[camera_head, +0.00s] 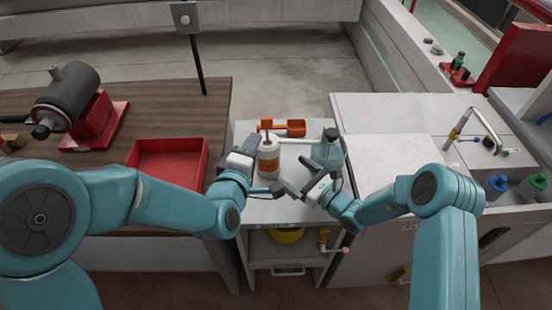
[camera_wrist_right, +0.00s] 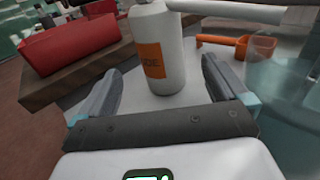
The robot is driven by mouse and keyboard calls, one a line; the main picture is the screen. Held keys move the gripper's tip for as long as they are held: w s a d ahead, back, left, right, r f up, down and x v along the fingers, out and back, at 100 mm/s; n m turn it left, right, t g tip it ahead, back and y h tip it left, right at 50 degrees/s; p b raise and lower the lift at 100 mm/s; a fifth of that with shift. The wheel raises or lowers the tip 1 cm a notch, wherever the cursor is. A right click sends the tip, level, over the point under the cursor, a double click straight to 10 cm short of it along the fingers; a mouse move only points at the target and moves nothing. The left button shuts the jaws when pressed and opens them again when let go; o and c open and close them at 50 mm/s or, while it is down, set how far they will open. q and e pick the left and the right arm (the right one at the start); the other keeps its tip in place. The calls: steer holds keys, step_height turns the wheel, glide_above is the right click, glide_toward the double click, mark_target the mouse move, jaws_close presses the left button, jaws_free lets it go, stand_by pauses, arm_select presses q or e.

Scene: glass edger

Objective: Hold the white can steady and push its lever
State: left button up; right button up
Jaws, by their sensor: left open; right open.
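The white can (camera_head: 268,160) with an orange label stands upright on the small white-topped cart. In the right wrist view, the can (camera_wrist_right: 160,48) is upright with its top cut off. A pale bar, apparently its lever (camera_head: 298,141), reaches right from its top; the bar also shows in the right wrist view (camera_wrist_right: 230,12). My left gripper (camera_head: 262,170) is open at the can's left and near side; contact cannot be told. My right gripper (camera_head: 292,174) is open at its right front. In the right wrist view, the can stands beyond and between its fingers (camera_wrist_right: 162,88).
An orange scoop (camera_head: 291,127) lies behind the can. A clear bluish jug (camera_head: 329,150) stands right of it, close to my right gripper. A red tray (camera_head: 170,158) is on the wooden bench at left. A white counter (camera_head: 385,115) is at right.

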mark_target(277, 160)
steer(key=x, duration=0.9)
steer(key=shift+a, duration=0.1)
steer(key=c, duration=0.9)
steer(key=shift+c, duration=0.2)
